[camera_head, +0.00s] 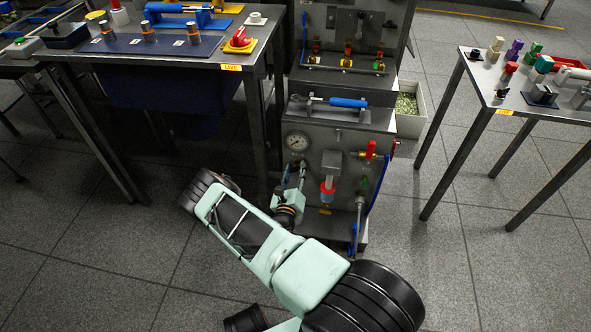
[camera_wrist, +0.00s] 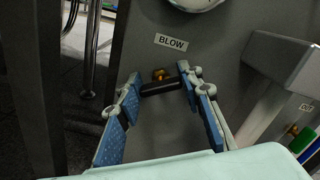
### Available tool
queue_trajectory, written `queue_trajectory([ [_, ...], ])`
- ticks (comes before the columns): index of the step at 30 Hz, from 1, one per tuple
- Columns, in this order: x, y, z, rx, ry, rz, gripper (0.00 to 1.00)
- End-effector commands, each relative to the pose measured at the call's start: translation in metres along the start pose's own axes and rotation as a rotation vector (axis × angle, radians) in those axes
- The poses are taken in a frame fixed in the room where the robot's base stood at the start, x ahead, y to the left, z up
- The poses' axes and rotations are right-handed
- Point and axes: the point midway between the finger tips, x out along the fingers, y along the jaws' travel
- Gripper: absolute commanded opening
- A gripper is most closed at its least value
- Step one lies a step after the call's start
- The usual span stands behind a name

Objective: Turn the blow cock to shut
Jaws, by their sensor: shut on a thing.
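The blow cock has a brass stem (camera_wrist: 160,75) and a dark bar handle (camera_wrist: 161,88), below the "BLOW" label (camera_wrist: 171,42) on the grey panel. In the wrist view the handle lies nearly level across the picture, its right end slightly higher. My gripper (camera_wrist: 160,84) has its blue-padded fingers on either side of the handle, and the fingertips close on its two ends. In the head view my gripper (camera_head: 296,176) is at the left part of the panel front, below the round gauge (camera_head: 297,141), and it hides the cock there.
A blue-handled tool (camera_head: 348,102) lies on the ledge above.

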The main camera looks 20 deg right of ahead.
Motion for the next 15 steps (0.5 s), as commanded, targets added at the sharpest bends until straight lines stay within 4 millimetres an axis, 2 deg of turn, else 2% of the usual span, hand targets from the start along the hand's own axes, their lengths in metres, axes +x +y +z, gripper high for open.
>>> queue_trajectory([
  [8,0.0002,-0.0008,0.0013,0.053,-0.001,0.000,0.10],
  [15,0.0002,-0.0015,0.0022,0.199,-0.001,0.001,0.10],
])
